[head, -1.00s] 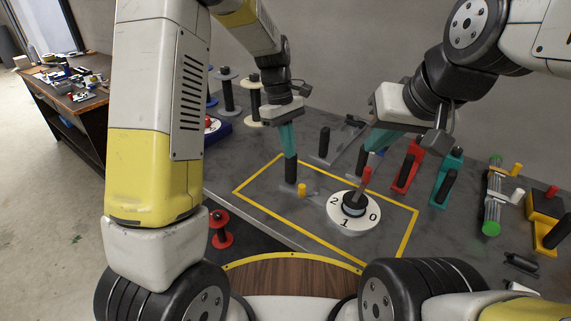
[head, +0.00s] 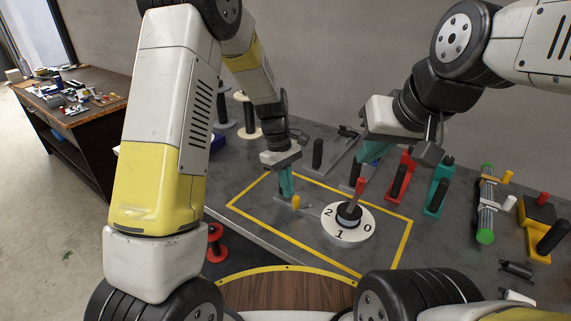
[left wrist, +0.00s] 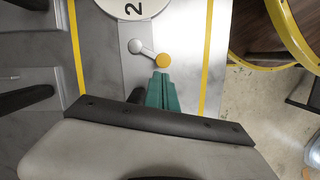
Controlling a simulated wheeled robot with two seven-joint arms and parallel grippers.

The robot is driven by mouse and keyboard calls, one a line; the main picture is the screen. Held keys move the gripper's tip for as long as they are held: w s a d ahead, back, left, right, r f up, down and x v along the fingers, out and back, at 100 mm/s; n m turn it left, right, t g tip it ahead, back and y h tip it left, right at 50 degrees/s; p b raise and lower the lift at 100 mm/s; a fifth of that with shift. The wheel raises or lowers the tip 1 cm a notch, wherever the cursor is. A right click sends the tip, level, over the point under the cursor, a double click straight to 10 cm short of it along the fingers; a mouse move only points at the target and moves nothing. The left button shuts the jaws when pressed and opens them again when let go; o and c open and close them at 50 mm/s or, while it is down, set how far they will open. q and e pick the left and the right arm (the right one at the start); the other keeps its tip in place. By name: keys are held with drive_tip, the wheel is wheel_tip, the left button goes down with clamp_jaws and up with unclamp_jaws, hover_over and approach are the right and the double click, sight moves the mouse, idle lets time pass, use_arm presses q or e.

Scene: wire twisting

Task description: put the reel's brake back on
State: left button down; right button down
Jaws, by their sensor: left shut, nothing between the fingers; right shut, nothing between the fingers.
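A white dial (head: 360,232) marked 2, 1 and 0 sits inside the yellow outline, with a black hub and a red-tipped stick (head: 359,186) on top. Beside it is a small lever with a yellow knob (head: 296,202), likely the brake. In the left wrist view its yellow knob (left wrist: 162,60) lies at the end of a short arm from a pale round pivot (left wrist: 135,46). My left gripper (head: 288,192) is shut and empty, its teal fingertips close beside the knob; contact is unclear. My right gripper (head: 371,153) is shut and empty, behind the dial and above the bench.
Red (head: 401,172) and teal (head: 438,185) tool stands, a green-ended rod (head: 486,236) and a yellow-black block (head: 541,236) stand to the right. A red spool (head: 216,243) is at the lower left.

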use_arm(q)
drive_tip(key=shift+d+f, duration=0.1)
drive_tip(key=shift+f, duration=0.4)
